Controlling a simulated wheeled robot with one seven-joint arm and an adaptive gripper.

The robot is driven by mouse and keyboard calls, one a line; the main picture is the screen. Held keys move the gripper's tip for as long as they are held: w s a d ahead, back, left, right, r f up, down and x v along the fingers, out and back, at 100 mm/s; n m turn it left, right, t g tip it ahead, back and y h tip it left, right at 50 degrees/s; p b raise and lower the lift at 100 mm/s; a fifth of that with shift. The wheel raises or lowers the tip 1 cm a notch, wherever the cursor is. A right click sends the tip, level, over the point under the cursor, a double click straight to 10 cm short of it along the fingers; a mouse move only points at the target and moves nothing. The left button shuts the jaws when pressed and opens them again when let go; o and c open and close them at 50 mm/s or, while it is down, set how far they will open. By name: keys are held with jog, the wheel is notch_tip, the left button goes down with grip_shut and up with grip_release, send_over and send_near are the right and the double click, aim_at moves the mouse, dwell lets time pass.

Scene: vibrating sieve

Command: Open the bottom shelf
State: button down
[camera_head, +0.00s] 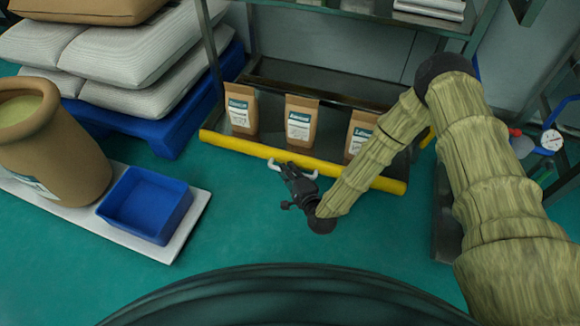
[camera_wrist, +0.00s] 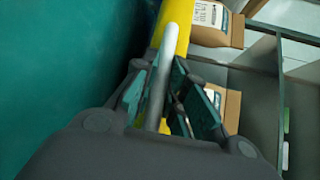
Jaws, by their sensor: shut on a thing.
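The bottom shelf (camera_head: 222,143) is a low rack level with a yellow front bar. A pale handle (camera_head: 310,174) stands out from the middle of that bar; it also shows as a grey rod (camera_wrist: 164,75) in the wrist view. My gripper (camera_head: 290,170) is at the handle, in front of the bar. In the wrist view its fingers (camera_wrist: 160,98) lie on both sides of the handle and are shut on it. Three brown paper bags (camera_head: 301,122) with white and green labels stand upright on the shelf behind the bar. My arm partly covers the right bag.
Left of the shelf, white sacks (camera_head: 125,50) lie on a blue pallet (camera_head: 165,135). A brown drum (camera_head: 50,150) and a blue bin (camera_head: 147,205) stand on a white platform (camera_head: 195,212). A gauge (camera_head: 552,140) is at the right. Green floor in front of the shelf is clear.

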jog(key=s, duration=0.1)
jog(key=s+a+p, duration=0.1)
jog(key=s, duration=0.1)
jog(key=c, duration=1.5)
grip_release()
jog(key=shift+o, duration=0.2)
jog(key=shift+s, duration=0.1)
jog(key=v, duration=1.2)
